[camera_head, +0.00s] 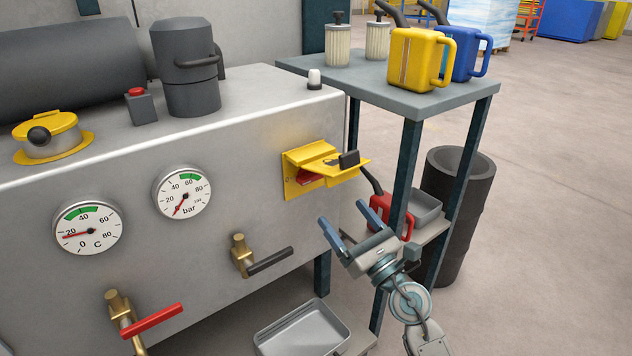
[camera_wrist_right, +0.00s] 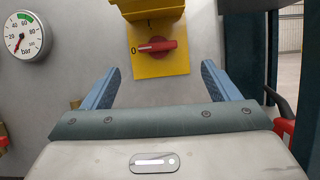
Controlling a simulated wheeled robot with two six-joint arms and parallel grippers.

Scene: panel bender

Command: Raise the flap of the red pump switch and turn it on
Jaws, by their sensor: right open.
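The red pump switch (camera_wrist_right: 158,47) sits on a yellow plate (camera_wrist_right: 160,66) on the grey tank's front. Its knob lies level, with one end at the "0" mark. The yellow flap (camera_head: 343,166), with a black handle block on it, stands raised and juts out above the knob. In the head view the red knob (camera_head: 305,178) is partly hidden under it. My right gripper (camera_head: 346,220) is open and empty, apart from the switch, below and to the right of it. In the right wrist view its two blue fingers (camera_wrist_right: 160,80) are spread below the switch. My left gripper is not in view.
Two gauges (camera_head: 182,191) and two valves with red and black levers (camera_head: 270,260) are on the tank front. A shelf table (camera_head: 400,92) with yellow and blue cans stands on the right, a red can (camera_head: 388,215) on its lower shelf. A grey tray (camera_head: 302,330) lies below.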

